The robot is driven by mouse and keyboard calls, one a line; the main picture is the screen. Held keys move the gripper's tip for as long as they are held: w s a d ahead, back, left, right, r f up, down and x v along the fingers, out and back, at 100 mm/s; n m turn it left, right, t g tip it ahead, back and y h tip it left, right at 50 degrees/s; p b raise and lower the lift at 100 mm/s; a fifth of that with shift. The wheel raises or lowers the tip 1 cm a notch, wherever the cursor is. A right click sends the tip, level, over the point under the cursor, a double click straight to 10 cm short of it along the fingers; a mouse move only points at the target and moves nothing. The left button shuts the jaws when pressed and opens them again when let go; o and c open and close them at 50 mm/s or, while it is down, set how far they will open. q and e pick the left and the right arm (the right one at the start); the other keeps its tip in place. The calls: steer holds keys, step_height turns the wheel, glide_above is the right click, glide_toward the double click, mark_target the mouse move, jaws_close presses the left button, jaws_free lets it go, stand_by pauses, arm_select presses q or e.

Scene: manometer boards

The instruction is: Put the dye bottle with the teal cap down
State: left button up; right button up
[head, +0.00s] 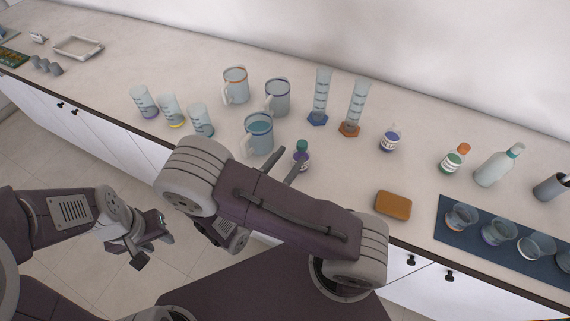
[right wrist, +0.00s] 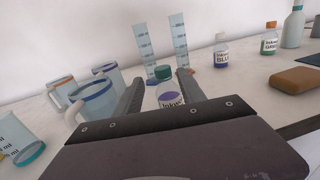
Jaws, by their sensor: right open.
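The dye bottle with the teal cap (head: 302,157) stands upright on the counter near its front edge, just beyond my right fingertips.
Counter between bottle and block is clear.

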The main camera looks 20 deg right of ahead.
steer(key=s+d+m+g, duration=0.1)
steer(key=s+m+g, duration=0.1)
steer(key=g, duration=0.1)
steer(key=s+d+f+m+g, duration=0.1)
steer(key=s+d+m+g, duration=0.1)
steer(key=s+m+g, duration=0.1)
steer(key=s+d+f+m+g+y, duration=0.1)
steer(key=s+d+m+g, duration=0.1)
steer(key=s+m+g, duration=0.1)
steer(key=shift+s, duration=0.25)
steer(key=s+a+f+m+g+y, duration=0.3)
steer(key=s+f+m+g+y, duration=0.15)
steer(key=m+y, duration=0.45)
steer(key=w+a+r+m+t+y, duration=0.2)
steer(key=w+m+t+y, duration=0.3)
steer(key=m, duration=0.3)
steer(key=shift+w+a+r, duration=0.4)
steer(key=shift+w+a, duration=0.35)
steer(key=shift+a, duration=0.1)
steer(key=shift+d, duration=0.1)
